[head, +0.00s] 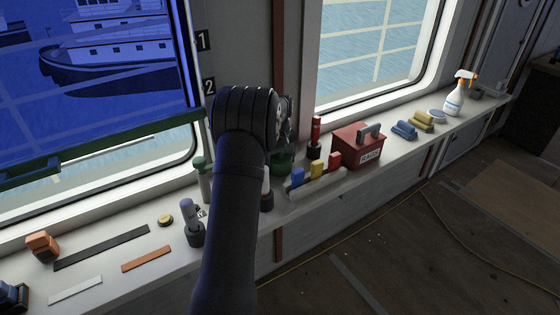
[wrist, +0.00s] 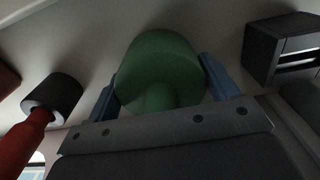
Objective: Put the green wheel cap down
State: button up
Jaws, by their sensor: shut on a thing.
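The green wheel cap (wrist: 160,68) is a round, dark green piece with a stem-like part below it in the wrist view. My gripper (wrist: 162,88) is shut on it, with one blue finger at each side. In the head view a part of the green cap (head: 284,162) shows just right of my arm, low over the white sill (head: 232,232). My arm hides most of the gripper there. I cannot tell whether the cap touches the sill.
A red tool with a black collar (head: 315,140) stands close right of the cap. A rack with blue, yellow and red blocks (head: 318,182) and a red box (head: 357,148) are nearby. A green-topped bottle (head: 201,180) stands left of my arm. The sill's front left has clear patches.

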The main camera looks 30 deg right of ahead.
jog(key=shift+f, duration=0.1)
jog(key=o, duration=0.9)
jog(key=shift+o, duration=0.2)
notch_tip(320, 180, up, 11)
jog(key=shift+r, duration=0.5)
jog(key=c, duration=0.3)
jog(key=shift+r, duration=0.15)
jog(key=c, duration=0.8)
